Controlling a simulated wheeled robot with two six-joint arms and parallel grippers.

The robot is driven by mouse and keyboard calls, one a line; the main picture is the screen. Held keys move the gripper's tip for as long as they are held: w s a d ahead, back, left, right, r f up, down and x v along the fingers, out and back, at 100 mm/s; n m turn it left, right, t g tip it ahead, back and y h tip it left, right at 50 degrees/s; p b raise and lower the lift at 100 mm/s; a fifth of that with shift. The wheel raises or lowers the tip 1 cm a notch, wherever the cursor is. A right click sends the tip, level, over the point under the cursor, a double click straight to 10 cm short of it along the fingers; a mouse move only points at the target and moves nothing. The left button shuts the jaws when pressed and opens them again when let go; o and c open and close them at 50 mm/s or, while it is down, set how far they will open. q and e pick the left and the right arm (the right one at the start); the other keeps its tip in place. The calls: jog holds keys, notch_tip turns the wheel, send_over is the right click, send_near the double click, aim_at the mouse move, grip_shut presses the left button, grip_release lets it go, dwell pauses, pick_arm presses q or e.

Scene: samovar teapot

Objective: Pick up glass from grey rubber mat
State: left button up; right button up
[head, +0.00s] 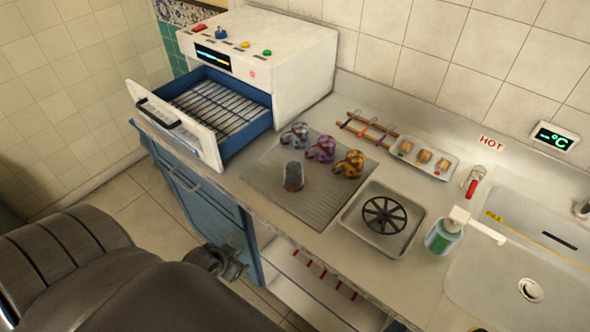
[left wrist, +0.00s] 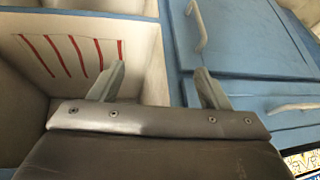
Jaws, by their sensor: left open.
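A clear glass (head: 293,176), with something dark reddish low in it, stands on the ribbed grey rubber mat (head: 309,208) on the counter. My left gripper (head: 232,264) is in front of the counter, below its top and well apart from the glass. In the left wrist view its two fingers (left wrist: 158,82) are spread with nothing between them, facing the blue cabinet doors and a white open shelf. The glass does not show in that view. My right gripper is not in view.
A drawer (head: 187,140) of the white machine (head: 262,55) is pulled out to the left.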

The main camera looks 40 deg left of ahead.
pick_arm(q)
jog(key=w+r+t, duration=0.1)
jog(key=w+r, duration=0.1)
jog(key=r, duration=0.3)
jog(key=w+a+r+m+t+h, duration=0.1)
jog(key=w+r, duration=0.1)
jog(key=r, duration=0.3)
jog(key=w+r+t, duration=0.1)
jog(key=w+r, duration=0.1)
jog(key=r, duration=0.4)
jog(key=shift+w+a+r+m+t+h+p, duration=0.1)
jog(key=shift+w+a+m+t+h+p, duration=0.2)
jog(key=shift+m+t+h+p, duration=0.1)
jog(key=m+t+h, duration=0.2)
jog(key=h, duration=0.1)
send_near(286, 173)
jog(key=s+a, duration=0.1)
jog(key=s, duration=0.1)
jog(key=x, duration=0.7)
jog(key=b+x, duration=0.1)
jog(key=x, duration=0.2)
jog(key=shift+w+d+r, duration=0.2)
jog(key=shift+w+d, duration=0.1)
jog(key=shift+w, duration=0.2)
jog(key=shift+p+x, duration=0.65)
jog(key=shift+x, duration=2.35)
jog(key=shift+s+d, duration=0.15)
jog(key=c, duration=1.1)
